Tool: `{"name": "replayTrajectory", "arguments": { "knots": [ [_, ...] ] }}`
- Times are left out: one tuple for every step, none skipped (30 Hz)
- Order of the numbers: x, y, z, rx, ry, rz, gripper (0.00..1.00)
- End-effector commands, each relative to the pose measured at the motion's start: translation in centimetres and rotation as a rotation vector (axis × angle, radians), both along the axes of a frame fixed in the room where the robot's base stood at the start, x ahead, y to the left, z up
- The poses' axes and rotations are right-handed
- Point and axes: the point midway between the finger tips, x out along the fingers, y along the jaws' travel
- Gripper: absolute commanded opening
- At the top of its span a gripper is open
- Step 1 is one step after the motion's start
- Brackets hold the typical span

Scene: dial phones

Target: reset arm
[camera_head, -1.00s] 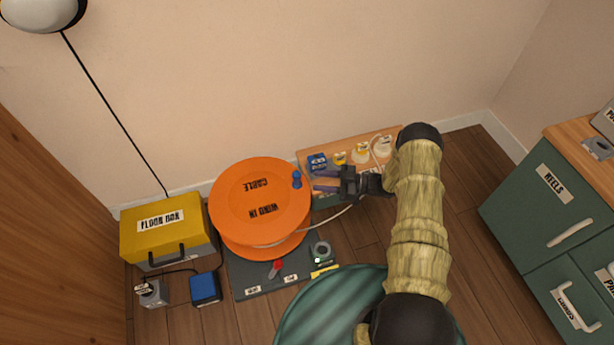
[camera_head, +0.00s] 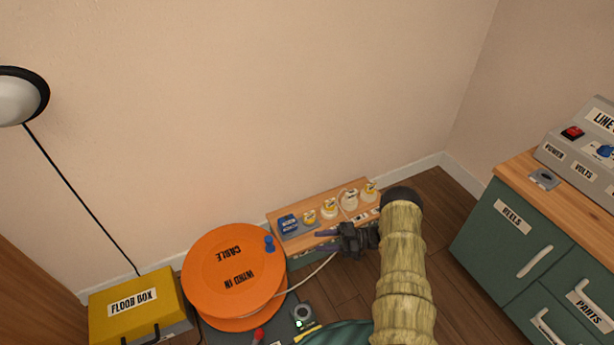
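My gripper (camera_head: 326,240) is dark and sits at the end of my yellow-sleeved arm, in front of a low wooden shelf (camera_head: 360,188). Its two fingers point left and are spread apart, with nothing seen between them. The orange cable reel (camera_head: 223,265) with a blue knob (camera_head: 269,243) stands to the left of the fingers, apart from them. A white cable (camera_head: 315,274) runs from the reel toward the area under my gripper, where its end is hidden.
Several small labelled items (camera_head: 330,208) stand on the shelf. A yellow floor box (camera_head: 135,305) is at the lower left. A green cabinet (camera_head: 510,235) stands at the right with a grey line unit (camera_head: 590,140) on top.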

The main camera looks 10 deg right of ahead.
Motion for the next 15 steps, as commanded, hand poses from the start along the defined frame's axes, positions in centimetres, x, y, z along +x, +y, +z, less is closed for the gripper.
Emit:
{"name": "replayTrajectory", "arguments": {
  "knots": [
    [0.0, 0.0, 0.0, 0.000, 0.000, 0.000, 0.39],
    [0.0, 0.0, 0.0, 0.000, 0.000, 0.000, 0.39],
    [0.0, 0.0, 0.1, -0.001, -0.001, -0.001, 0.39],
    [0.1, 0.0, 0.1, -0.003, -0.002, -0.003, 0.39],
    [0.3, 0.0, 0.3, -0.007, -0.003, -0.006, 0.39],
    [0.7, 0.1, 0.7, -0.016, -0.007, -0.016, 0.39],
    [1.1, 0.1, 1.0, -0.025, -0.010, -0.027, 0.39],
    [1.6, 0.2, 1.5, -0.038, -0.015, -0.041, 0.39],
    [2.5, 0.2, 2.3, -0.060, -0.023, -0.065, 0.39],
    [3.2, 0.3, 3.0, -0.080, -0.029, -0.086, 0.39],
    [4.1, 0.3, 3.8, -0.102, -0.036, -0.113, 0.39],
    [5.3, 0.4, 5.0, -0.135, -0.043, -0.151, 0.39],
    [6.3, 0.4, 5.9, -0.161, -0.048, -0.183, 0.39],
    [7.2, 0.4, 6.9, -0.188, -0.053, -0.216, 0.39],
    [8.4, 0.4, 8.2, -0.225, -0.056, -0.261, 0.39]
  ]
}}
